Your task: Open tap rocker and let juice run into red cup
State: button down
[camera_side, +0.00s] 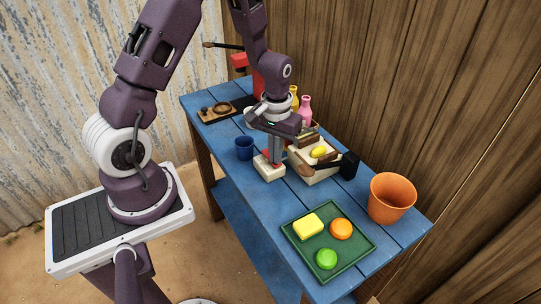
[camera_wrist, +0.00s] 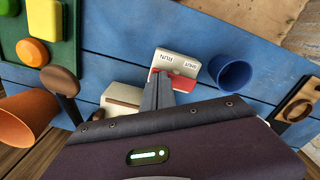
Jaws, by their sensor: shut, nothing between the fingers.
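The rocker switch is a white box (camera_side: 269,174) with a red rocker on top, standing on the blue table. In the wrist view the white box (camera_wrist: 178,63) carries small dark lettering that I cannot read, and the red rocker (camera_wrist: 183,83) shows beside my fingers. My gripper (camera_side: 275,157) is shut and empty, pointing down with its tips at the rocker; I cannot tell whether they touch it. A red upright thing (camera_side: 258,87) stands behind my arm, partly hidden. I cannot make out a red cup or running juice.
A blue cup (camera_side: 244,148) stands close to the left of the box. A cream crate (camera_side: 316,174) with a yellow fruit and a dark-headed mallet (camera_side: 349,165) is at right. A green tray (camera_side: 345,259) and an orange bucket (camera_side: 392,197) are nearer. Pink bottle (camera_side: 305,110) behind.

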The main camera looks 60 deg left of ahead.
jog(key=shift+r, duration=3.45)
jog(key=s+d+r+m+t, duration=0.2)
jog(key=s+d+r, duration=0.1)
jog(key=r, duration=0.4)
jog(key=s+d+r+m+t, duration=0.1)
jog(key=s+d+r, duration=0.25)
jog(key=r, duration=0.35)
jog(key=s+d+r+m+t, duration=0.2)
jog(key=s+d+r+m, duration=0.1)
jog(key=s, duration=0.8)
jog(key=shift+r+t, duration=0.3)
jog(key=shift+r, duration=0.6)
